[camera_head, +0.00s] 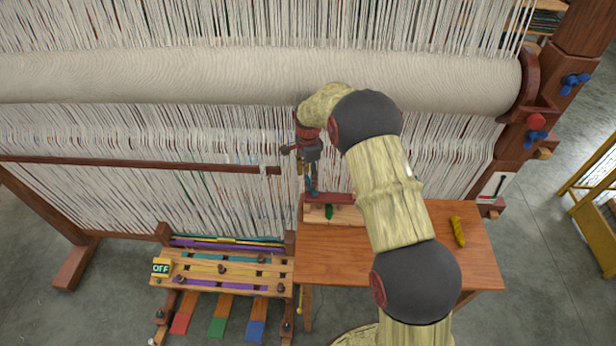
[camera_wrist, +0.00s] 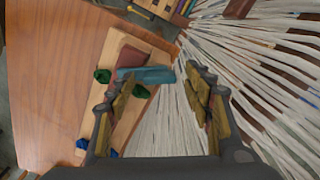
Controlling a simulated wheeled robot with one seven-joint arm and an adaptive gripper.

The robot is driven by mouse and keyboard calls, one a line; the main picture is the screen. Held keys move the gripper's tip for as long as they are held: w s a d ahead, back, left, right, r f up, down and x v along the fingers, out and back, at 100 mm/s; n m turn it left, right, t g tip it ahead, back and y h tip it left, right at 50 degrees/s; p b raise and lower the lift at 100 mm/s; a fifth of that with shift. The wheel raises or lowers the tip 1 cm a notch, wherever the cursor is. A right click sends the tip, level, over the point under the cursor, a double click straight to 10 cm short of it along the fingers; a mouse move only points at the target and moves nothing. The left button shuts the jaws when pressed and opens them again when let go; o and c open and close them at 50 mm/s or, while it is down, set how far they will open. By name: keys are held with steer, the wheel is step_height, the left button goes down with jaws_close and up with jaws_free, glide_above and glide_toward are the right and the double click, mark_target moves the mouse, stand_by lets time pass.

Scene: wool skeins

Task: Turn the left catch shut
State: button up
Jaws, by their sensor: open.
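A light wooden block (camera_head: 345,214) with a dark red bar (camera_head: 332,198) on it lies at the table's left end, and the block also shows in the wrist view (camera_wrist: 92,135). A blue-teal piece (camera_wrist: 153,74), seemingly the left catch, stands at the bar's left end. My gripper (camera_head: 309,180) is over that end, pointing down. In the wrist view my gripper (camera_wrist: 162,80) is open, with the blue-teal piece between or just beyond its fingertips. I cannot tell whether they touch. Green knobs (camera_wrist: 103,76) sit on the block.
The wooden table (camera_head: 400,275) carries a yellow skein (camera_head: 457,231) at right. Loom threads (camera_head: 240,195) hang close behind and left of my gripper. A pedal bench (camera_head: 220,268) stands left of the table. The table front is mostly clear.

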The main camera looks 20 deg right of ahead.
mark_target(308, 178)
step_height(308, 178, up, 12)
steer(key=shift+f, duration=0.2)
stand_by(0.6)
steer(key=s+r+n+t+b, duration=0.2)
steer(key=s+n, duration=0.3)
steer(key=s, duration=0.8)
steer(key=s+r+n+t+b, duration=0.1)
steer(key=s+r+n+b, duration=0.3)
steer(key=s, duration=1)
steer(key=s+r+n+t+b, duration=0.2)
steer(key=s+n, duration=0.4)
steer(key=s, duration=0.8)
steer(key=r+b, duration=0.1)
steer(key=b, duration=0.1)
steer(key=shift+r+n+t+b, duration=0.15)
steer(key=shift+n+t+b, duration=0.15)
steer(key=shift+n, duration=0.1)
steer(key=shift+w, duration=0.1)
